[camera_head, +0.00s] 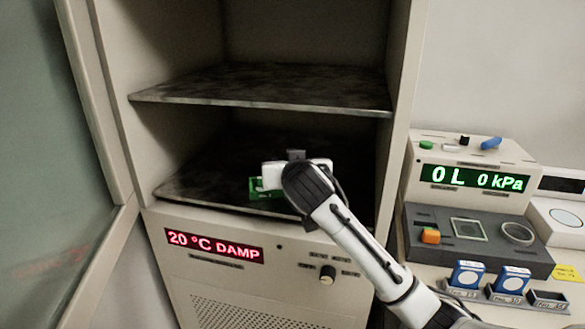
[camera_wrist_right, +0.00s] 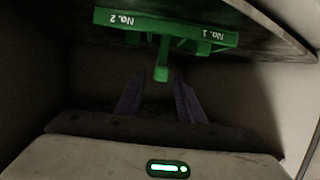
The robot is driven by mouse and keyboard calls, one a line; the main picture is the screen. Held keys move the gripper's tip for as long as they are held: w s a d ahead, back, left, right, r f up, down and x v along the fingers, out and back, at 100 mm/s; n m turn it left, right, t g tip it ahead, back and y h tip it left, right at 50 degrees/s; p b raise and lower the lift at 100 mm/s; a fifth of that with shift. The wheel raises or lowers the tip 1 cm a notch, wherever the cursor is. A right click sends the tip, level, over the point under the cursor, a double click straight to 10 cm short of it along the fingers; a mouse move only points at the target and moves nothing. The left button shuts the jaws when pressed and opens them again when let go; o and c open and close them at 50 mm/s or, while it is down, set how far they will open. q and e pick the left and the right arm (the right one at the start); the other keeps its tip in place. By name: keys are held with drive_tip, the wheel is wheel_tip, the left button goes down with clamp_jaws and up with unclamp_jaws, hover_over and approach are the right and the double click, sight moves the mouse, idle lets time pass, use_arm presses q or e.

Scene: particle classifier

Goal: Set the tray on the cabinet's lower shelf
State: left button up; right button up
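The green tray (camera_head: 257,190) is in the cabinet's lower compartment, near the front edge of the lower shelf (camera_head: 185,182). My right gripper and wrist hide most of it in the head view. In the right wrist view the tray (camera_wrist_right: 175,30) appears upside down, with labels No. 1 and No. 2, and seems to rest on the shelf surface. A short green handle sticks out from it towards my right gripper (camera_wrist_right: 160,82). The two dark fingers are apart, with the handle's end in line with the gap and no finger visibly touching it. My left gripper is not in view.
The upper shelf (camera_head: 260,88) is empty and lies above my right gripper. The cabinet door (camera_head: 50,150) stands open at the left. At the right are a pressure display unit (camera_head: 470,175), a dark block with fittings (camera_head: 475,240) and a small rack with blue-white containers (camera_head: 512,280).

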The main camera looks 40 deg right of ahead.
drive_tip(key=v, duration=0.9)
drive_tip(key=shift+s+r, duration=0.1)
idle(0.6)
